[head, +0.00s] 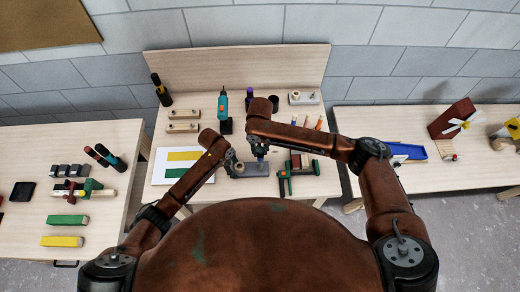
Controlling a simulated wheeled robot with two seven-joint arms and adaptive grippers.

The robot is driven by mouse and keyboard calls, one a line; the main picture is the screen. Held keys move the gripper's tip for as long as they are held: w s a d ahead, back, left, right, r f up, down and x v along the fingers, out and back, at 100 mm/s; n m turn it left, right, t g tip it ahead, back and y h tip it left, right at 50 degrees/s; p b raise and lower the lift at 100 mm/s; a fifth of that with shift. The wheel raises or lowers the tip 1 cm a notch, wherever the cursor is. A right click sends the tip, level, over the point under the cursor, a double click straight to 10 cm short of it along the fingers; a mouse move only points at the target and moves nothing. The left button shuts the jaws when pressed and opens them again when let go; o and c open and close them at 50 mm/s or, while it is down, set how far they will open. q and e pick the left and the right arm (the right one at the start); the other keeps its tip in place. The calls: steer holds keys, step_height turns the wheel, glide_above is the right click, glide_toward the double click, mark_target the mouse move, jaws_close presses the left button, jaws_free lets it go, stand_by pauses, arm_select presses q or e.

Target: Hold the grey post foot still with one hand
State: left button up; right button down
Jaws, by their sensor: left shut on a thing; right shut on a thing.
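The grey post foot (250,171) is a low grey block lying on the middle bench, just beyond my body. My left gripper (235,166) is at its left end and shut on it; the fingertips are small and partly hidden. My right gripper (259,151) is above the right part of the foot, shut on a small blue-violet thing (260,158). That thing is mostly hidden by the gripper, and I cannot tell whether it touches the foot.
A white sheet with yellow and green bars (184,156) lies left of the foot. A green clamp (283,185) and wooden blocks are close on the right. Several brushes or markers (306,121), a teal drill (223,106) and battens (184,127) are behind. Side benches hold more items.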

steer(key=shift+f, duration=0.15)
stand_by(0.4)
steer(key=m, duration=0.4)
steer(key=shift+m, duration=0.8)
steer(key=m, duration=0.5)
